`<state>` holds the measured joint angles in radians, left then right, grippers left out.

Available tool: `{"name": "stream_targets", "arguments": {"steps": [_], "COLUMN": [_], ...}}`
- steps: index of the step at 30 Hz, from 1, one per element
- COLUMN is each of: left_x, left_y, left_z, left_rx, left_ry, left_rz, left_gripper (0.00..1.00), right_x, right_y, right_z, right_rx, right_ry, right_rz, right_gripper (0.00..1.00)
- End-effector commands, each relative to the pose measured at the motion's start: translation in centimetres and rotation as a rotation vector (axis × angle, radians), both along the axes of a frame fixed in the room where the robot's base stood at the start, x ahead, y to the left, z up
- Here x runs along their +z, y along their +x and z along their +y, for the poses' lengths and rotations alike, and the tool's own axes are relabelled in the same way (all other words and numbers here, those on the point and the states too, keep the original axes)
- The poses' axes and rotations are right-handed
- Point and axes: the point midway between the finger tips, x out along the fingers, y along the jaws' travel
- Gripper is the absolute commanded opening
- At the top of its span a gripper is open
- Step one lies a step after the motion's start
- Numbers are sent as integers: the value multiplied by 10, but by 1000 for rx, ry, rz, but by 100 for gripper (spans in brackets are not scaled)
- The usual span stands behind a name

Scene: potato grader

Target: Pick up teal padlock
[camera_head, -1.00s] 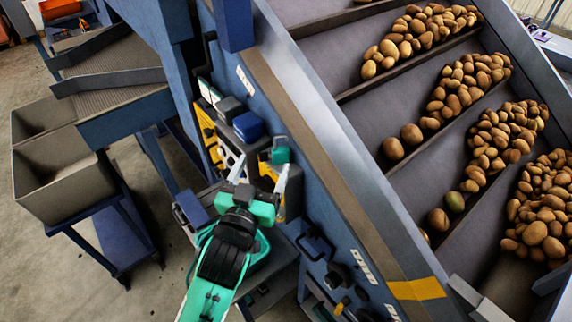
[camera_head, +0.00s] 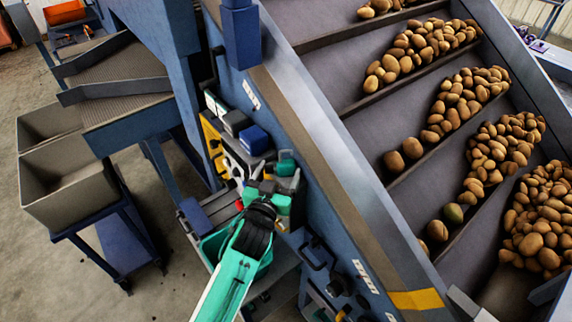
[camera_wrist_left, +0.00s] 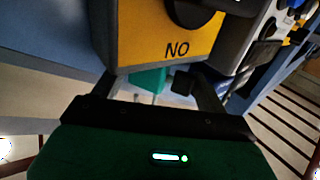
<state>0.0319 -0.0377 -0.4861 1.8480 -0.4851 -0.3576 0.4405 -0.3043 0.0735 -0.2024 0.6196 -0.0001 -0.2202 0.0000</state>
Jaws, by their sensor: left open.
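The teal padlock (camera_head: 286,167) shows in the head view as a small teal block beside the blue machine frame. It is just beyond my left gripper (camera_head: 272,177), which partly covers that area. In the left wrist view, a teal block (camera_wrist_left: 149,79), seemingly the padlock, shows below a yellow box and between the two fingers of my left gripper (camera_wrist_left: 157,88). The fingers are apart, and I cannot tell whether they touch it. Its lower part is partly hidden by the gripper body. My right gripper is in neither view.
The yellow box (camera_wrist_left: 165,40) marked "NO" stands close in front of the fingers. A blue block (camera_head: 254,138) and other parts sit on the panel. The sloped conveyor (camera_head: 330,75) with potatoes rises at right. Grey bins (camera_head: 75,195) stand at left.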

Motion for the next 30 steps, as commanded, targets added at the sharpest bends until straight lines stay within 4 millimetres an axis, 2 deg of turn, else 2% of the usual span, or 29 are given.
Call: {"name": "stream_targets", "arguments": {"steps": [3, 7, 15, 20, 25, 30], "left_x": [0, -1, 0, 8, 29, 61], "left_y": [0, 0, 0, 0, 0, -1], "left_z": [0, 0, 0, 1, 1, 0], "left_rx": [0, 0, 0, 1, 0, -1], "left_ry": [0, 0, 0, 1, -1, -1], "left_rz": [0, 1, -1, -3, -5, -7], "left_gripper": [73, 48, 48, 48, 48, 48], "right_x": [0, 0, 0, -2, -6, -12], "right_y": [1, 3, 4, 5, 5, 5], "right_z": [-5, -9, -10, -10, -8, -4], "right_rx": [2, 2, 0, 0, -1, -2], "right_ry": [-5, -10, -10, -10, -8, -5], "right_rz": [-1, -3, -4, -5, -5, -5], "right_gripper": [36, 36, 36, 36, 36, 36]}}
